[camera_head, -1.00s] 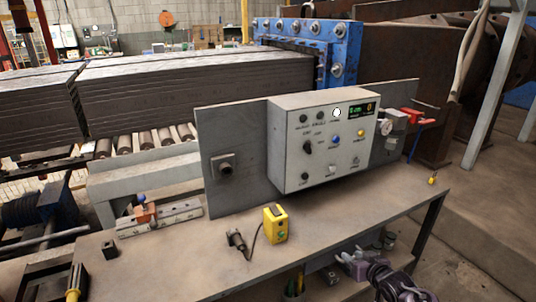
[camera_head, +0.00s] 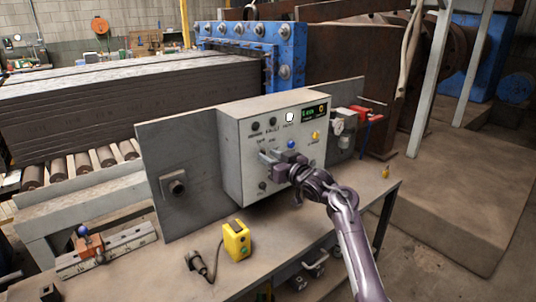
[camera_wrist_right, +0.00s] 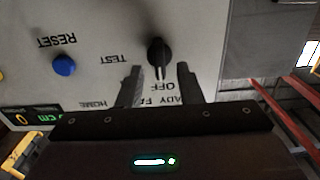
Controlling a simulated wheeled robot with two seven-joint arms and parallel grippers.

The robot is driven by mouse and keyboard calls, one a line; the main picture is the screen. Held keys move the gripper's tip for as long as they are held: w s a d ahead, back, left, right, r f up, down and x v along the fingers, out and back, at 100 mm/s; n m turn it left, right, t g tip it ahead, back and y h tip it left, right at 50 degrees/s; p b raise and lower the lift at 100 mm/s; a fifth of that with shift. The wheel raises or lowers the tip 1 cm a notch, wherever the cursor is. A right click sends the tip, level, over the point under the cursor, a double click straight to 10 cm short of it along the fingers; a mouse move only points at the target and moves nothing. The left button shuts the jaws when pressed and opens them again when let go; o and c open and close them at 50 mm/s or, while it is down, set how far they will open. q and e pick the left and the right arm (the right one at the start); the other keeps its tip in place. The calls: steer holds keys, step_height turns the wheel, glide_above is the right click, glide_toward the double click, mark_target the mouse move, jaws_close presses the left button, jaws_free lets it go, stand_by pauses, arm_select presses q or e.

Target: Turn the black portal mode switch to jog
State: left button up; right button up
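The black mode switch (camera_wrist_right: 158,52) shows in the right wrist view on the grey control box, near the upside-down labels OFF and TEST. Its narrow part points down in that view, towards OFF. My right gripper (camera_wrist_right: 160,72) is open, with one finger on each side of the switch's lower part. I cannot tell whether a finger touches it. In the head view, my right gripper (camera_head: 268,158) is at the front of the control box (camera_head: 240,140) and hides the switch. My left gripper is out of view.
A blue button (camera_wrist_right: 64,65) sits beside the switch, marked RESET. A yellow button (camera_head: 315,135) and a green display (camera_head: 315,111) are further right on the box. A yellow pendant (camera_head: 236,241) and a cabled plug (camera_head: 200,263) lie on the bench (camera_head: 150,280) below.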

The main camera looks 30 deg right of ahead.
steer(key=shift+w, duration=0.35)
steer(key=shift+c, duration=0.4)
jaws_close()
